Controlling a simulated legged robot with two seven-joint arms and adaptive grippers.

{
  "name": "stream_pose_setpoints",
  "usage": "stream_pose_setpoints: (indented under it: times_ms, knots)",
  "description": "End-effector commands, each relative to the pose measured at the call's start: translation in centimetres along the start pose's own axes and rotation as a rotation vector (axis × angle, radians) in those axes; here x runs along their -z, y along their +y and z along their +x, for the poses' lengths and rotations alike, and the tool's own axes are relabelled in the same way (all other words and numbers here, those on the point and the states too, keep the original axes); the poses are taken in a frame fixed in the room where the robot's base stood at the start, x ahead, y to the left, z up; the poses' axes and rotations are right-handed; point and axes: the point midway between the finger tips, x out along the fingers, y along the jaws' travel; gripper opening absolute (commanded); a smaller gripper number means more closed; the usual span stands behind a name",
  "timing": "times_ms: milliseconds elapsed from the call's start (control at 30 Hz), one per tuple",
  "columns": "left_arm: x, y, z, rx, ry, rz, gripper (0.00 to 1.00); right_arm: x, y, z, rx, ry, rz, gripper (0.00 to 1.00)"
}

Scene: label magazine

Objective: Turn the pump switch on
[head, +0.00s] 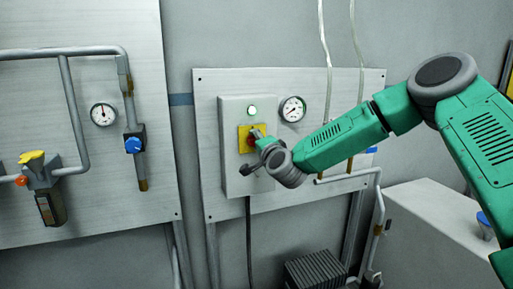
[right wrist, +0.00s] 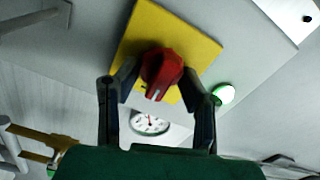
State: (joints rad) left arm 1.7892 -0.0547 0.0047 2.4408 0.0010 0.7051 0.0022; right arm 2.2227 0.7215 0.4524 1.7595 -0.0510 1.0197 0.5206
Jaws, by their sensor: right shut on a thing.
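The pump switch is a red knob (right wrist: 162,70) on a square yellow plate (right wrist: 203,47), mounted on a grey control box (head: 234,179). My right gripper (right wrist: 158,80) is shut on the knob, with one finger on each side. In the head view the right gripper (head: 258,149) covers part of the knob and plate. A lamp (head: 252,110) above the plate shows bright green-white. My left gripper is not in view.
Pipes with a yellow-handled valve (head: 33,157) and a blue knob (head: 133,145) are on the left panel. A grey cabinet (head: 425,205) stands at right. A black cable (head: 249,235) hangs below the box.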

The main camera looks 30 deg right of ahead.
Motion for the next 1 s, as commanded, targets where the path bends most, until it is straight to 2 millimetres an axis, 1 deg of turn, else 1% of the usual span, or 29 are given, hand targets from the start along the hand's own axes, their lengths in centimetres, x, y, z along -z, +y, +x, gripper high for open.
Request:
stream_pose_setpoints:
  times_ms: [33, 300, 733, 767, 800, 1000]
  knots:
    - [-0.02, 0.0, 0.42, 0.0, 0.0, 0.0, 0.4, -0.61, 0.72, -0.23, -0.012, -0.014, 0.017, 0.07]
    - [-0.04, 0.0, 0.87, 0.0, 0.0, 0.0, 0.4, -0.69, 0.51, -0.24, -0.011, -0.016, 0.073, 0.07]
    - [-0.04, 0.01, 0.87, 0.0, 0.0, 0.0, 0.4, -0.73, 0.39, -0.24, -0.011, -0.017, 0.079, 0.07]
    - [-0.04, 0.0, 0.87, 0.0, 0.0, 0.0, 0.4, -0.74, 0.4, -0.24, -0.011, -0.017, 0.078, 0.46]
    - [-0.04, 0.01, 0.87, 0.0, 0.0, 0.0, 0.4, -0.72, 0.4, -0.24, -0.011, -0.017, 0.078, 0.56]
    - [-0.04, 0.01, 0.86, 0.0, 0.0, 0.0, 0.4, -0.32, 0.2, -0.21, -0.005, -0.009, 0.081, 0.56]
